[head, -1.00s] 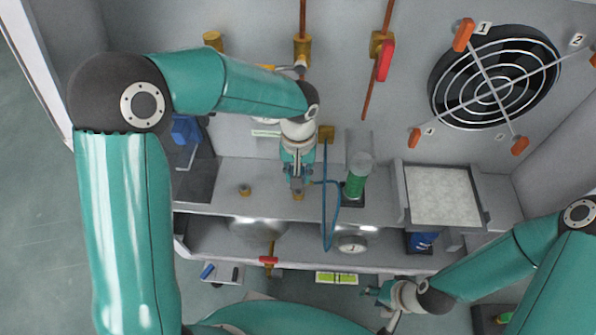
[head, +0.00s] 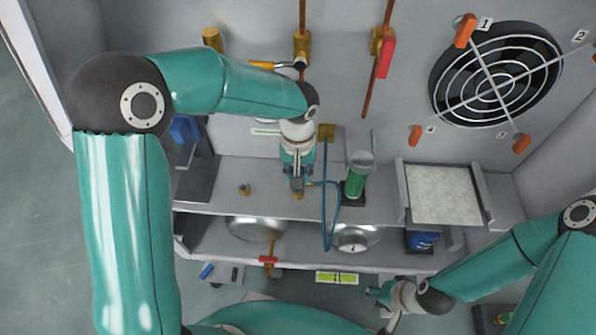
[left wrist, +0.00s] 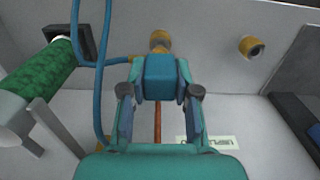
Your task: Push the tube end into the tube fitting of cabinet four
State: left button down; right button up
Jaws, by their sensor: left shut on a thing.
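My left gripper (head: 297,180) is over the cabinet's shelf, fingers pointing down. It is shut on the end of the blue tube (head: 327,200); its fingers hide most of that end. In the left wrist view the tube (left wrist: 78,30) loops in from the left to the fingers (left wrist: 160,78). A brass fitting (head: 298,196) shows right at the fingertips, also in the left wrist view (left wrist: 160,39); whether the tube end is inside it I cannot tell. My right gripper (head: 380,300) is low at the right of centre, apart from the tube, empty, its fingers apart.
Another brass fitting (head: 244,189) stands to the left on the shelf. A green cylinder (head: 356,182) stands close to the right of the tube. A filter box (head: 443,195) is farther right. Valves with a red handle (head: 384,58) and a yellow handle (head: 275,65) are on the back wall.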

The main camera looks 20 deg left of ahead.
pick_arm(q)
jog(key=shift+f+b, duration=0.95)
jog(key=shift+f, duration=0.2)
jog(key=c, duration=0.8)
grip_release()
jog(key=shift+o, duration=0.2)
notch_tip(320, 180, up, 12)
jog(key=shift+f, duration=0.1)
